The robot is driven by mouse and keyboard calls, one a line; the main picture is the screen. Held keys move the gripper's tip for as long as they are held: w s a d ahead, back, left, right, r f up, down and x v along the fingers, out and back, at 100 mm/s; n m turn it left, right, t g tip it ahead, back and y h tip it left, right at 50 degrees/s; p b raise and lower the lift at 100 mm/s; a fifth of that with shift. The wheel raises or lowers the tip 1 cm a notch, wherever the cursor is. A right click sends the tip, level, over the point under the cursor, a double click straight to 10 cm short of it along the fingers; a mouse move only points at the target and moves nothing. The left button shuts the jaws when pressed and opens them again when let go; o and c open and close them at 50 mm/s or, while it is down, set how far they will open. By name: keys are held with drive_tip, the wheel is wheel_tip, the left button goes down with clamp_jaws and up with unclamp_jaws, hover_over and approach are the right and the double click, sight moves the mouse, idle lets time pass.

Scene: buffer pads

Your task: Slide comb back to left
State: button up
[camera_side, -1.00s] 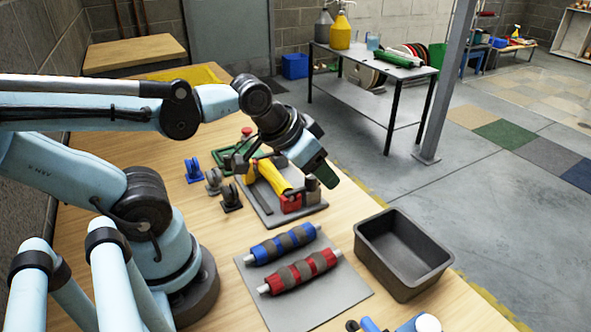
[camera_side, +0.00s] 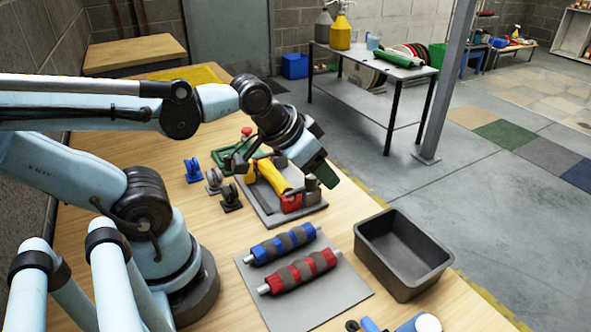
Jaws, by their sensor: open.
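No thing in view can be told for sure as a comb. A yellow piece (camera_side: 271,177) with a red block (camera_side: 291,203) at its near end sits on a grey plate (camera_side: 268,213) in the middle of the table. A small grey upright cylinder (camera_side: 312,190) stands beside the red block. My gripper (camera_side: 283,177) is open over this plate, with its dark fingers on either side of the yellow piece. I cannot tell whether they touch it. The gripper head hides part of the plate's far side.
A grey mat (camera_side: 340,302) holds a blue banded roller (camera_side: 283,243) and a red banded roller (camera_side: 299,272). An empty dark bin (camera_side: 427,245) stands to their right. Several small wheel holders (camera_side: 214,181) stand left of the plate. A green frame (camera_side: 222,156) lies behind it.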

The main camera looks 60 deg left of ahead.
drive_tip(key=s+a+r+n+g+y, duration=0.2)
drive_tip(key=s+a+n, duration=0.3)
drive_tip(key=a, duration=0.3)
drive_tip(key=s+a+r+n+g+y, duration=0.15)
drive_tip(key=s+a+n, duration=0.3)
drive_tip(key=a, duration=0.45)
drive_tip(key=shift+m+g, duration=0.25)
drive_tip(key=shift+x, duration=6)
drive_tip(key=shift+s+d+f, duration=0.1)
drive_tip(key=shift+s+d, duration=0.1)
clamp_jaws()
